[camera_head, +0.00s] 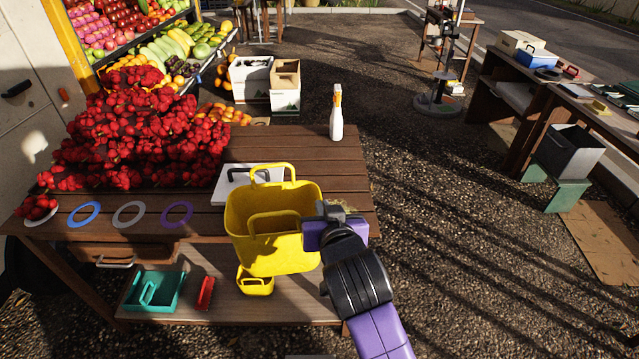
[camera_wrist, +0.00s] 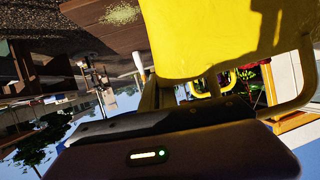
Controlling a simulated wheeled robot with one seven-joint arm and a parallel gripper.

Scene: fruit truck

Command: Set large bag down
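The large yellow bag (camera_head: 243,222) is upright and open at the top, with two looped handles. It overlaps the front edge of the wooden table (camera_head: 290,148) and appears raised. My gripper (camera_head: 332,222) is at the bag's right side and appears shut on it. The fingertips are hidden. In the wrist view the yellow bag (camera_wrist: 205,40) fills the upper middle close to my gripper, and its handle runs down to the gripper at both sides. The bag's underside and any contact with the table are not clear.
A white spray bottle (camera_head: 337,118) stands at the table's back right. A white case (camera_head: 232,184) lies behind the bag. Red fruit (camera_head: 135,140) is heaped left, behind coloured rings (camera_head: 130,213). A smaller yellow container (camera_head: 255,283) is on the lower shelf. The tabletop's back middle is clear.

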